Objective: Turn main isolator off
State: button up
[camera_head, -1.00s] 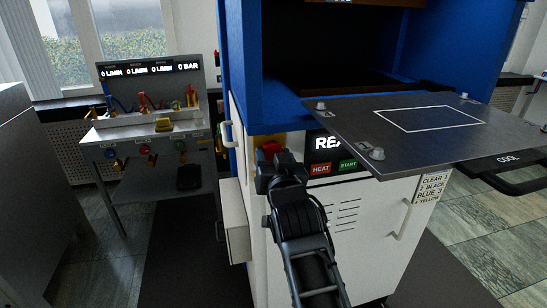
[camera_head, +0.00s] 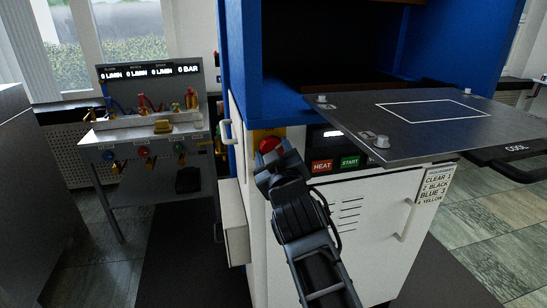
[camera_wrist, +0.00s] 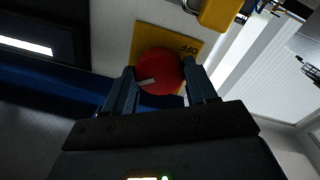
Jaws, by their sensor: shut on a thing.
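The main isolator is a round red knob (camera_wrist: 160,72) with a pale pointer mark, on a yellow plate (camera_wrist: 190,42) lettered OFF. In the head view the knob (camera_head: 269,145) shows just above my gripper (camera_head: 275,165), on the front of the blue and white press. In the wrist view my gripper (camera_wrist: 160,85) has one finger on each side of the knob and is shut on it. The pale mark points toward the left finger, away from the OFF lettering. The press display (camera_head: 333,133) shows only a short white bar.
A dark metal plate (camera_head: 430,118) juts out to the right of my gripper. HEAT (camera_head: 321,166) and START (camera_head: 349,162) buttons sit close to the right of it. A white box (camera_head: 234,222) is on the press's left side. A bench (camera_head: 150,133) with valves stands at left.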

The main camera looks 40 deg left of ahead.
jog(key=n+y+p, duration=0.1)
jog(key=n, duration=1)
jog(key=shift+w+d, duration=0.1)
jog(key=shift+n+g, duration=0.4)
jog(key=o, duration=1.1)
jog(key=shift+c, duration=0.2)
jog(key=v, duration=0.7)
jog(key=shift+s+d+p, duration=0.3)
jog(key=shift+p, duration=0.05)
jog(key=shift+f, duration=0.1)
